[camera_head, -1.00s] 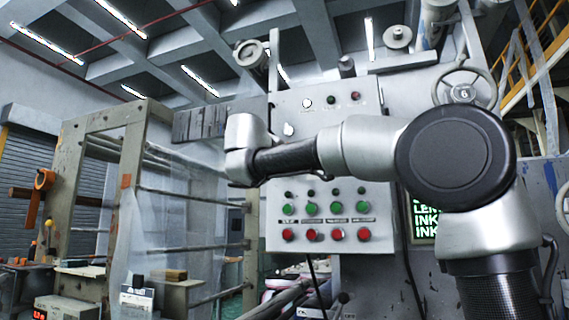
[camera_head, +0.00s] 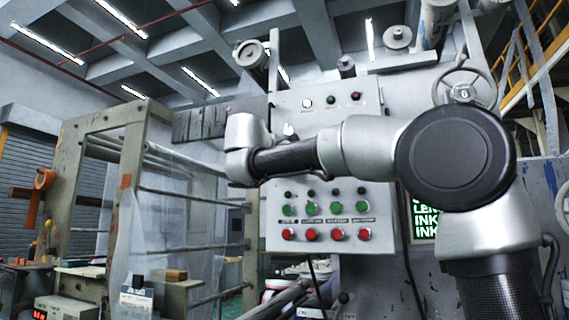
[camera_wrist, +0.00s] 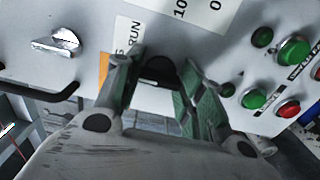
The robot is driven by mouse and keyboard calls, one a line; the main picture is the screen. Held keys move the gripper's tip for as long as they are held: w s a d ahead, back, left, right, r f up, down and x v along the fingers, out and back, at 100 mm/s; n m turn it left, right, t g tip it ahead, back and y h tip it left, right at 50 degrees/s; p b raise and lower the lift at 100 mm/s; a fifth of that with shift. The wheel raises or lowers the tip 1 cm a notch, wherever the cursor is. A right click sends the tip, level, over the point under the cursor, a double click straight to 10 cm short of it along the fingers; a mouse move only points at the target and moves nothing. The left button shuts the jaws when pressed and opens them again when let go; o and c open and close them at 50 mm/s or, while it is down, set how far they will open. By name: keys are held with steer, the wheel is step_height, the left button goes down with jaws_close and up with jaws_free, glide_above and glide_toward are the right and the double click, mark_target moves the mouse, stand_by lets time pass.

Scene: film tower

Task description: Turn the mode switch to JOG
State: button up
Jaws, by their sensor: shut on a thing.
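In the head view my arm crosses in front of the grey control panel (camera_head: 278,228) and hides the switch and gripper.
A silver knob (camera_wrist: 62,40) sits on the panel left of my gripper in the wrist view. Green buttons (camera_wrist: 254,98) and red buttons (camera_wrist: 288,108) stand to the right. A black bar (camera_wrist: 40,92) juts out at the lower left. A metal frame (camera_head: 134,170) stands left of the panel.

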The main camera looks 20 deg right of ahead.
steer(key=o, duration=1)
steer(key=v, duration=1.2)
